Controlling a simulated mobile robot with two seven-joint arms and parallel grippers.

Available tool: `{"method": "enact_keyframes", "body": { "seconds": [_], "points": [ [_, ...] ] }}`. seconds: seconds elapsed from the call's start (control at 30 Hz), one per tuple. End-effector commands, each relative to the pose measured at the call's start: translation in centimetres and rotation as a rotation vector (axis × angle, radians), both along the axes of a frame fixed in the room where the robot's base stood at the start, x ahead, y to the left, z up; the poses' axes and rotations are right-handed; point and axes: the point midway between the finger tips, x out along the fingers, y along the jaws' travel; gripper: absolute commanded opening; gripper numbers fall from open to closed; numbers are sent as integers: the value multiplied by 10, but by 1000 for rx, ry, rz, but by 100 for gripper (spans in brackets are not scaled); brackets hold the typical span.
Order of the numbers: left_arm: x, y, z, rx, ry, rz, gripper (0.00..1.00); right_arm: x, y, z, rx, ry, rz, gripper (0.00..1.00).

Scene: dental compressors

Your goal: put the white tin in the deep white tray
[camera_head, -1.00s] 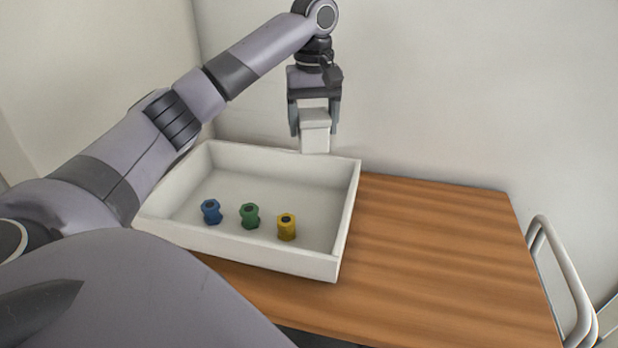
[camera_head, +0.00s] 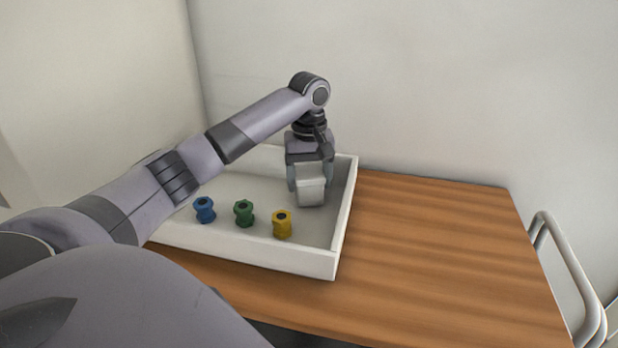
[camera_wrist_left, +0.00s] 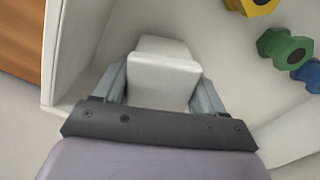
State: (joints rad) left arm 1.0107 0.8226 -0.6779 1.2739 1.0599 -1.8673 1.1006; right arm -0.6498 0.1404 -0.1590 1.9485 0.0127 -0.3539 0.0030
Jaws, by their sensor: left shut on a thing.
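The white tin (camera_head: 311,188) is a pale box held between the fingers of my left gripper (camera_head: 311,176). It is inside the walls of the deep white tray (camera_head: 344,215), near the back right corner. I cannot tell whether its bottom touches the tray floor. In the left wrist view the tin (camera_wrist_left: 163,75) sits between both fingers of the left gripper (camera_wrist_left: 163,88), with a tray wall (camera_wrist_left: 75,50) beside it on the left. My right gripper does not show.
A blue spool-like piece (camera_head: 204,210), a green one (camera_head: 244,213) and a yellow one (camera_head: 282,224) stand in the tray's front part. The wooden table (camera_head: 430,250) is bare to the right of the tray. A metal rail (camera_head: 572,270) is at the far right.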

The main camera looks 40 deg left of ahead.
Motion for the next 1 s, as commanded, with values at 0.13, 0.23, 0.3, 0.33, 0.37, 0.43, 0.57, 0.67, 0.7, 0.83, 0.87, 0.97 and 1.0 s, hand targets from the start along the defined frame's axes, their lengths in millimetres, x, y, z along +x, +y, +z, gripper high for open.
{"method": "enact_keyframes", "body": {
  "seconds": [0.13,0.23,0.3,0.33,0.37,0.43,0.57,0.67,0.7,0.83,0.87,0.97,1.0],
  "points": [
    [0,0,1,0,-1,0,29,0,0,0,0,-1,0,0],
    [0,0,1,-1,-1,0,29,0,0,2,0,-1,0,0],
    [0,0,-1,-1,1,0,29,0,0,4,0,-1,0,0],
    [0,0,-2,0,1,0,77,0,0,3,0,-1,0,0],
    [0,0,-3,0,1,0,87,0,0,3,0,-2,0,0],
    [0,0,-3,0,1,0,96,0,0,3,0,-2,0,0],
    [0,0,-2,0,1,0,96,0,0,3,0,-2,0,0],
    [0,0,-2,-1,1,0,96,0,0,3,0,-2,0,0],
    [0,0,-2,0,0,0,96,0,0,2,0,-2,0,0],
    [1,0,8,0,-4,0,96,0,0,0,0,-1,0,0],
    [1,0,12,-1,-3,0,96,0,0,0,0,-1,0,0],
    [1,-1,32,-2,-6,-1,96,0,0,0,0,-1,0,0],
    [1,-1,41,-2,-5,-1,96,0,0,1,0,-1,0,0]
  ]
}}
